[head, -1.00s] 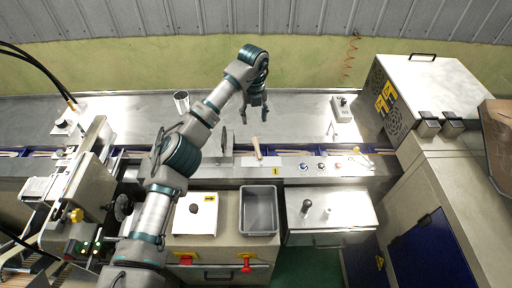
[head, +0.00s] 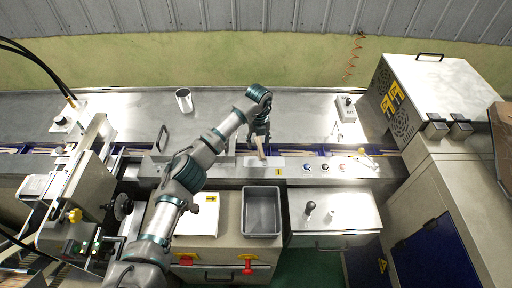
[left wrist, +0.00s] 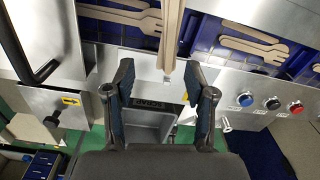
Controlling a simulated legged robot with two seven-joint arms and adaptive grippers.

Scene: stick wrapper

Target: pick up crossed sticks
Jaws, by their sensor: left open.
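A light wooden stick (head: 261,151) lies across the front edge of the conveyor channel in the head view, partly hidden by my gripper. In the left wrist view the crossed stick (left wrist: 170,40) points down from the top edge, between and just beyond my fingertips. My left gripper (head: 262,136) is over it, open and empty, and its two dark fingers (left wrist: 161,72) stand apart on either side of the stick's line. Flat wooden cutlery pieces (left wrist: 252,42) lie in the blue compartments beside the stick. My right gripper is not in view.
A grey bin (head: 262,233) sits in front of the channel. Coloured buttons (head: 308,168) line the rail to the right. A metal cup (head: 184,100) stands on the steel table behind my arm. A metal handle (left wrist: 45,70) rises at the left in the wrist view.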

